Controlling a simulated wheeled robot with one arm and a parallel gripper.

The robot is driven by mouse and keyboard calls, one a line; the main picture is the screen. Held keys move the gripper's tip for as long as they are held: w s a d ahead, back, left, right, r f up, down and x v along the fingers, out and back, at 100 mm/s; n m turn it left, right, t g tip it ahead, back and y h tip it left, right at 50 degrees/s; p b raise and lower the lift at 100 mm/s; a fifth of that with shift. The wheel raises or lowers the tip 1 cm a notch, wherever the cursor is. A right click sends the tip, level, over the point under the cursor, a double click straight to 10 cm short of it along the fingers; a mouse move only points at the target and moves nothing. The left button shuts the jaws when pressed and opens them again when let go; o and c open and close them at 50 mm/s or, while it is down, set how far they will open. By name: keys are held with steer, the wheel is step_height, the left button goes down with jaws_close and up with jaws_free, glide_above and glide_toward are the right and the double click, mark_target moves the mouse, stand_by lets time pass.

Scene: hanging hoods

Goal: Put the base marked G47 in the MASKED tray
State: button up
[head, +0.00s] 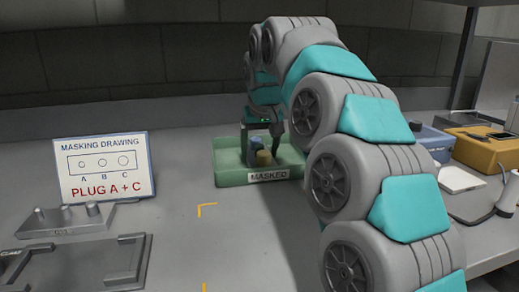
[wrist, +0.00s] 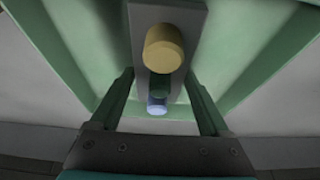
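The MASKED tray (head: 232,178) is green and stands on the bench in the head view; its green inside fills much of the wrist view (wrist: 50,45). A grey base (wrist: 138,25) with a yellow plug (wrist: 163,48) at one end and a blue plug (wrist: 157,104) at the other is at the tray. A darker middle part shows between the plugs. My gripper (wrist: 160,75) has a finger along each long side of the base, and both tips seem to touch it. I cannot tell whether the base rests on the tray floor. No G47 mark is readable.
A sign (head: 105,168) reads "MASKING DRAWING, PLUG A + C". Another grey base with bare posts (head: 66,217) lies at left by a dark grey fixture (head: 75,262). A yellow box (head: 490,150) and a white pad (head: 460,178) stand at right.

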steer(key=shift+o, duration=1.4)
steer(key=v, duration=0.6)
steer(key=shift+r, duration=0.4)
steer(key=shift+s+r, duration=0.3)
steer(key=shift+r, duration=0.2)
